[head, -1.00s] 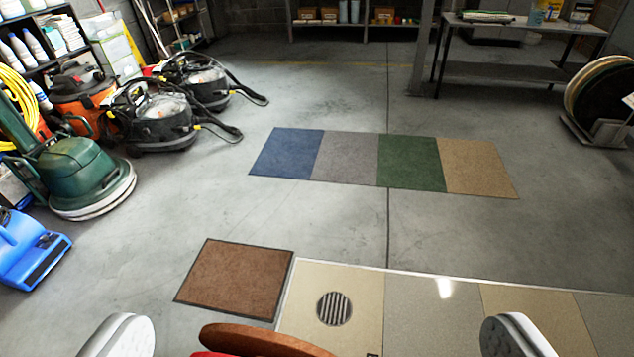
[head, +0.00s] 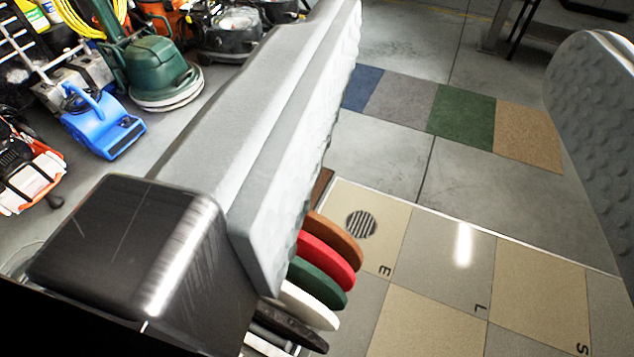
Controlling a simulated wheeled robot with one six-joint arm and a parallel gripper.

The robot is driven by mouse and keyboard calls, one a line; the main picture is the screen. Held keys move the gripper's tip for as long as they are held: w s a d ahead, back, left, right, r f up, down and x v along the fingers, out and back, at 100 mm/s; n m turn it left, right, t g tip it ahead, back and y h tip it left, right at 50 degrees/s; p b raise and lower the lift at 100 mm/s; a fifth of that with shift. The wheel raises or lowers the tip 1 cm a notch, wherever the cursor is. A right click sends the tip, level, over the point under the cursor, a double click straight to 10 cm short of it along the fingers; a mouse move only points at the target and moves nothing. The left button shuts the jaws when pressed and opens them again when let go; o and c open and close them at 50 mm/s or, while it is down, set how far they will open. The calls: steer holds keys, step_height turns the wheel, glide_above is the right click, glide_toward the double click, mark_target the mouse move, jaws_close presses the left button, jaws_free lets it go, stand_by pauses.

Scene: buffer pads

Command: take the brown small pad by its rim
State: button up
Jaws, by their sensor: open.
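The brown small pad (head: 337,241) is a round disc standing on edge, at the far end of a row of coloured discs. Its left part is hidden behind the left finger of my gripper (head: 457,55). My gripper is open and its two grey, dimpled fingers loom large, one left of centre and one at the right edge. Nothing is seen between them. The pad shows low in the picture, close to the left finger in view. I cannot tell whether they touch.
A tiled floor panel (head: 420,320) lies to the right. A blue blower (head: 103,122) and a green floor machine (head: 155,70) stand at left.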

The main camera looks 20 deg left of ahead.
steer(key=w+a+f+m+g+y, duration=0.1)
steer(key=w+a+f+m+g, duration=0.2)
steer(key=w, duration=0.4)
steer(key=w+f+m+g, duration=0.1)
steer(key=w+f+m, duration=0.1)
steer(key=w+f, duration=0.4)
steer(key=m+g, duration=0.9)
steer(key=m, duration=0.1)
glide_above(315, 224)
step_height(315, 224, down, 25)
steer(key=w+a+f+m+g, duration=0.1)
steer(key=a+f+m+g, duration=0.1)
steer(key=f, duration=1.6)
steer(key=w+a+f+m+g+h, duration=0.1)
steer(key=a+f+m+g, duration=0.1)
steer(key=f, duration=1.6)
steer(key=shift+w+a+f+m, duration=0.15)
steer(key=shift+a+m, duration=0.3)
steer(key=shift+m, duration=0.15)
jaws_close()
